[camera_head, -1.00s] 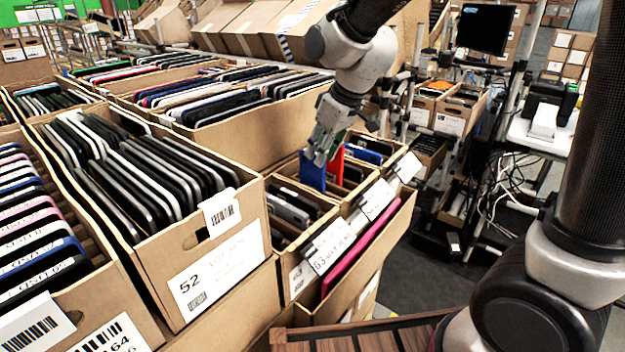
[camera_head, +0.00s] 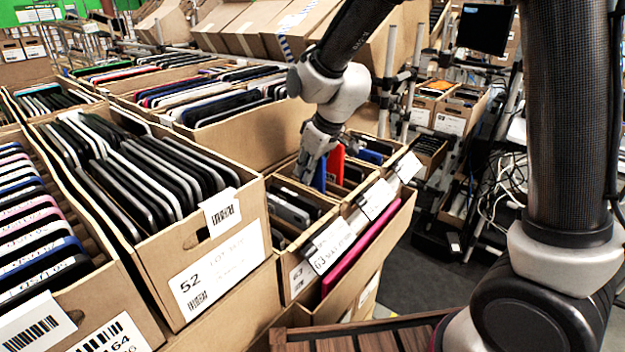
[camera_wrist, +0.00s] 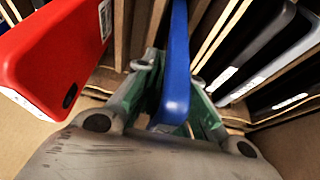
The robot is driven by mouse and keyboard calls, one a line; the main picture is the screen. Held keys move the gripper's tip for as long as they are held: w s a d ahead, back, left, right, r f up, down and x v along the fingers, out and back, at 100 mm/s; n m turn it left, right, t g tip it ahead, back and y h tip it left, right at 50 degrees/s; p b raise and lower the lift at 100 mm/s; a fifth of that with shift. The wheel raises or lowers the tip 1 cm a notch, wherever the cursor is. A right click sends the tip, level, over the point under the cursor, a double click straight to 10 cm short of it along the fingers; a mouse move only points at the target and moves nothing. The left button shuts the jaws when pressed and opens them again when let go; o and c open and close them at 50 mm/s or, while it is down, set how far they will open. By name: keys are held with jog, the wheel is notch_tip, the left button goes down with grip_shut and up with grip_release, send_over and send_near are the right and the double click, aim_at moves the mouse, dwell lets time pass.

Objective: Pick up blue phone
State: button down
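The blue phone (camera_head: 320,177) stands on edge in a small carton compartment, beside a red phone (camera_head: 336,163). In the head view my gripper (camera_head: 313,166) is low over the compartment and covers part of the blue phone. In the wrist view the blue phone (camera_wrist: 178,75) runs between the two green-padded fingers of my gripper (camera_wrist: 174,88). A narrow gap seems to show on each side of it, so the fingers look open around it. The red phone (camera_wrist: 48,52) leans to the left of the fingers.
Grey and dark phones (camera_wrist: 275,62) stand to the right in the wrist view, past cardboard dividers (camera_wrist: 215,35). Carton 52 (camera_head: 222,268) with several phones stands to the left. Another phone carton (camera_head: 260,130) lies behind. A pink phone (camera_head: 362,245) stands in front.

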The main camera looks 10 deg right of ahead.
jog(key=shift+r, duration=0.1)
notch_tip(320, 180, up, 10)
jog(key=shift+f, duration=0.1)
dwell(0.5)
jog(key=shift+r, duration=0.75)
dwell(0.5)
jog(key=shift+r, duration=1.5)
